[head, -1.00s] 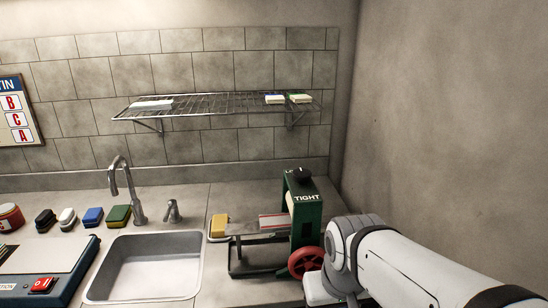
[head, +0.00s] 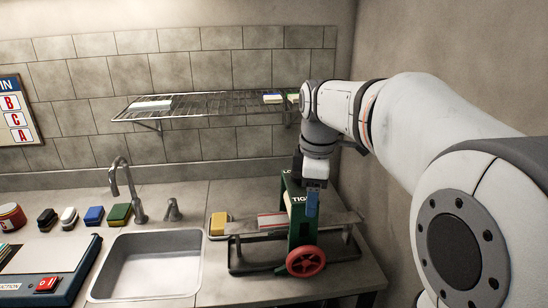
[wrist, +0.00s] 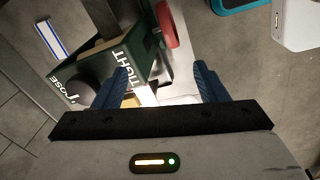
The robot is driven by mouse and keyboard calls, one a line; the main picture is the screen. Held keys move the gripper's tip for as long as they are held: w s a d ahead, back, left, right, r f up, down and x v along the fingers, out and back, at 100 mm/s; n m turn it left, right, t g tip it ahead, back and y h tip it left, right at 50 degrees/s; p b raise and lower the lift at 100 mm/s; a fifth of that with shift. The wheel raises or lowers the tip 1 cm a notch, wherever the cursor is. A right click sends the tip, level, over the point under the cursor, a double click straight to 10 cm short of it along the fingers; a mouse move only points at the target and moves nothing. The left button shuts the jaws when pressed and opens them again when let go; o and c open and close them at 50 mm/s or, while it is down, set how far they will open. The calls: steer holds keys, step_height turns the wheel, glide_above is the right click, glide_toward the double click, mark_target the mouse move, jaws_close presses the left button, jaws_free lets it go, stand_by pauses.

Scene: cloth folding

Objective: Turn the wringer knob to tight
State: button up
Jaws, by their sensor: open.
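The green wringer (head: 300,228) stands on the counter right of the sink, with a red wheel (head: 306,261) low on its front. In the head view my gripper (head: 312,205) is in front of its top and hides the knob and part of the TIGHT label. In the wrist view the dark round knob (wrist: 87,90) sits on the wringer's top (wrist: 105,68) between the words LOOSE and TIGHT. My gripper's blue fingers (wrist: 165,85) are spread and empty. The left finger is near the TIGHT label; the knob lies left of both fingers.
A yellow sponge (head: 219,222) lies left of the wringer, beside the sink (head: 145,265). A wire shelf (head: 215,105) hangs on the wall above, close to my arm. The right wall is near my arm.

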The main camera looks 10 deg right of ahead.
mark_target(299, 178)
steer(key=w+r+n, duration=0.2)
steer(key=w+n, duration=0.1)
steer(key=w+r+n+p, duration=0.1)
steer(key=w+r+n, duration=0.1)
steer(key=w+n, duration=0.2)
steer(key=w+r+n+g, duration=0.1)
steer(key=w+r+n, duration=0.1)
steer(key=w+n, duration=0.1)
steer(key=shift+w+n+p, duration=0.3)
steer(key=shift+w+p, duration=0.1)
steer(key=shift+w, duration=0.05)
steer(key=shift+w+r+n, duration=0.1)
steer(key=shift+w+n, duration=0.45)
steer(key=shift+n, duration=0.15)
step_height(299, 178, down, 8)
steer(key=shift+r, duration=0.2)
steer(key=c, duration=0.9)
steer(key=shift+a, duration=0.2)
steer(key=shift+c, duration=0.4)
steer(key=shift+d, duration=0.15)
steer(key=shift+r, duration=0.1)
